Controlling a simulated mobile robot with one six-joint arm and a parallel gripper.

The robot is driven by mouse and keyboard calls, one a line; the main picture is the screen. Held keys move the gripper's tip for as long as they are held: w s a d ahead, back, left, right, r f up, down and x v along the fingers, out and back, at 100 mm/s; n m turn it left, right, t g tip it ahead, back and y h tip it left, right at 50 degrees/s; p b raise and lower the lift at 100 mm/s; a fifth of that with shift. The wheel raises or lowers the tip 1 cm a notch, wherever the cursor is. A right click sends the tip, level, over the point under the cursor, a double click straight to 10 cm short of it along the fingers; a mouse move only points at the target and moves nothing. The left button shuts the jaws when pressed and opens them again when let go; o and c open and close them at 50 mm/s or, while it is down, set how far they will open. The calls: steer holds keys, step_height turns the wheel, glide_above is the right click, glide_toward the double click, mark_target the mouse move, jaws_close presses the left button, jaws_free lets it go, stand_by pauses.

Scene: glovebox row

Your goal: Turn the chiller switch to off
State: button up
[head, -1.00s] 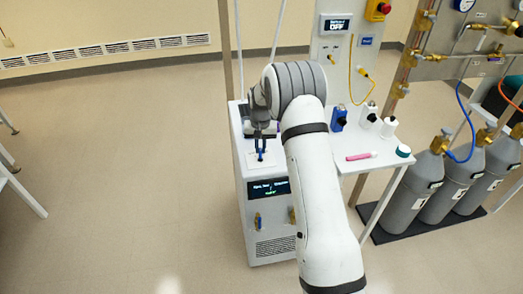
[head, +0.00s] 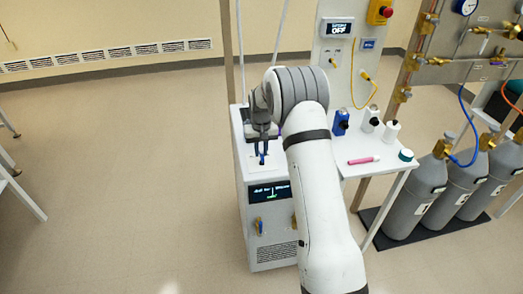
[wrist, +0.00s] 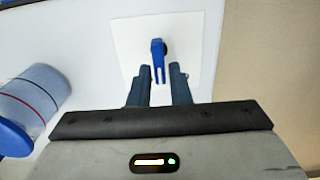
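The chiller is a white cabinet (head: 268,222) with a dark display (head: 269,192) on its front. In the wrist view, the switch is a blue lever (wrist: 158,58) on a white square plate (wrist: 128,35). My gripper (wrist: 160,78) is open, with one dark blue finger on each side of the lever's forked end. Narrow gaps show between the lever and both fingers. In the head view my gripper (head: 263,152) points down over the chiller top, and the switch is hard to make out there.
A clear container with a blue end (wrist: 28,105) is left of my gripper in the wrist view. Right of the chiller, a white bench (head: 375,150) holds small bottles and a pink marker (head: 363,160). Grey gas cylinders (head: 418,195) stand farther right. A panel sign (head: 337,28) reads OFF.

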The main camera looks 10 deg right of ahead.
mark_target(261, 153)
steer(key=o, duration=0.3)
step_height(261, 153, up, 7)
steer(key=shift+f+b, duration=0.1)
steer(key=shift+b, duration=0.55)
steer(key=shift+r, duration=0.5)
